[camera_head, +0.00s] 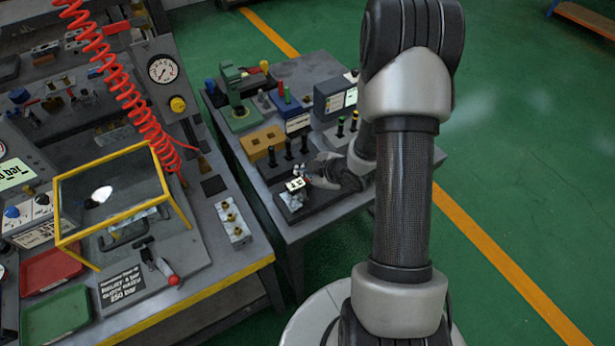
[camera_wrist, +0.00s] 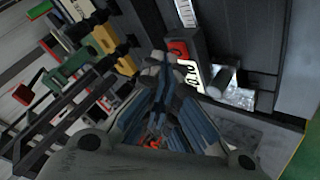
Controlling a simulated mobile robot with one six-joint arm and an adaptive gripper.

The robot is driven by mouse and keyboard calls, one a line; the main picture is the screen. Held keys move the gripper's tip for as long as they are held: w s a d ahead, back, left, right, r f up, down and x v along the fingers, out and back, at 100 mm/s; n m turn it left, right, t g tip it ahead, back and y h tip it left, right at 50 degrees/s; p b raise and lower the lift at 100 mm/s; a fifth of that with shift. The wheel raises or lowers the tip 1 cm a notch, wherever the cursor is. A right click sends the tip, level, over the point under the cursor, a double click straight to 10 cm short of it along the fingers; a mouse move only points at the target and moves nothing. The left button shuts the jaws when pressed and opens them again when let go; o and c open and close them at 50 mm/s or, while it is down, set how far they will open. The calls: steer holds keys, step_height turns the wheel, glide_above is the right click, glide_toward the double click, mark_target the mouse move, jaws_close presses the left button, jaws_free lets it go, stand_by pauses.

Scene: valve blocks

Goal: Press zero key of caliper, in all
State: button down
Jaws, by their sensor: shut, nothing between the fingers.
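The caliper (camera_head: 295,185) lies on a dark stand on the small table, its pale display facing up. The scale beam runs up from there. My gripper (camera_head: 309,176) is shut and empty, right at the caliper in the head view. In the wrist view its closed fingertips (camera_wrist: 158,58) are just left of the red key. I cannot tell whether they touch the caliper. Part of the caliper is hidden behind the fingers.
A yellow block (camera_head: 263,143) and several dark plugs stand behind the caliper. The left bench holds a yellow-framed clear guard (camera_head: 113,199) and a red coiled hose (camera_head: 121,82).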

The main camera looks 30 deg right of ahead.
mark_target(306, 179)
steer(key=shift+f+b, duration=0.4)
steer(key=shift+r, duration=0.1)
stand_by(0.5)
steer(key=shift+r+p, duration=0.65)
steer(key=shift+r, duration=0.1)
step_height(306, 179, up, 5)
steer(key=p, duration=0.4)
stand_by(0.7)
